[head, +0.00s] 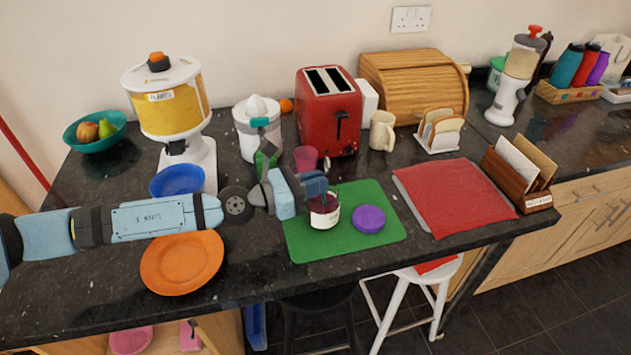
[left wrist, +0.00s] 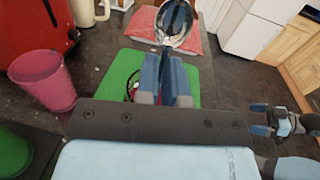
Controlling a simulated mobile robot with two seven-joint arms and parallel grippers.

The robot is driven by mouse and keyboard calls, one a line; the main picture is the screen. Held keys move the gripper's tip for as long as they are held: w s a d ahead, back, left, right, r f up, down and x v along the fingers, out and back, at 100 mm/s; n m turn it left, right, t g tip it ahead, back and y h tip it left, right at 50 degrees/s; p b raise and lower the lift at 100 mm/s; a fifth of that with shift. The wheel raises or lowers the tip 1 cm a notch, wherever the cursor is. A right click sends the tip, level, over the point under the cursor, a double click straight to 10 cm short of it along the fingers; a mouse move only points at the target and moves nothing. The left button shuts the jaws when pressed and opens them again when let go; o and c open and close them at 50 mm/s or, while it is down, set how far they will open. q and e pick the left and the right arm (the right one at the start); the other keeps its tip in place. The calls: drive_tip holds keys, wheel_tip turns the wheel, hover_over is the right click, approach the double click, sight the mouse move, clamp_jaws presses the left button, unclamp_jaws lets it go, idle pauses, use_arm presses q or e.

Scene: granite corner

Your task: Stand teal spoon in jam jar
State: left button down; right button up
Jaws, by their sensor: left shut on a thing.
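The jam jar (head: 324,218), with a pale label and dark red contents, stands upright on the green mat (head: 300,250). My left gripper (head: 318,186) is just above the jar. In the left wrist view its fingers (left wrist: 166,82) are shut on the spoon. The spoon's shiny bowl (left wrist: 182,27) rises beyond the fingers and mirrors blue stripes. Its lower end is hidden by the fingers, so I cannot tell whether it is inside the jar. My right gripper (left wrist: 258,119) shows at the right of the left wrist view, open and empty, away from the jar.
A purple lid (head: 368,218) lies right of the jar. A pink cup (head: 305,158), a green cup (head: 265,162) and a red toaster (head: 329,112) stand behind. A blue bowl (head: 177,181) and an orange plate (head: 182,262) are left.

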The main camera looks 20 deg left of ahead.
use_arm(q)
drive_tip(key=shift+f, duration=0.1)
use_arm(e)
drive_tip(key=shift+w+r, duration=0.1)
drive_tip(key=shift+r, duration=0.05)
use_arm(q)
drive_tip(key=c, duration=1.1)
unclamp_jaws()
drive_tip(key=shift+c, duration=0.2)
drive_tip(key=b+v, duration=1.2)
drive_tip(key=v, duration=0.1)
drive_tip(key=shift+s+a+b, duration=0.25)
drive_tip(key=shift+a+b, duration=0.05)
drive_tip(key=shift+b, duration=0.05)
use_arm(e)
drive_tip(key=shift+t+y, duration=0.4)
drive_tip(key=f, duration=0.1)
drive_tip(key=a+f, duration=0.1)
drive_tip(key=f, duration=0.1)
drive_tip(key=w+f, duration=0.1)
drive_tip(key=f, duration=0.1)
drive_tip(key=shift+a+f, duration=0.15)
drive_tip(key=shift+f, duration=0.05)
drive_tip(key=shift+s+f, duration=0.1)
drive_tip(key=shift+f, duration=0.25)
drive_tip(key=shift+r, duration=0.1)
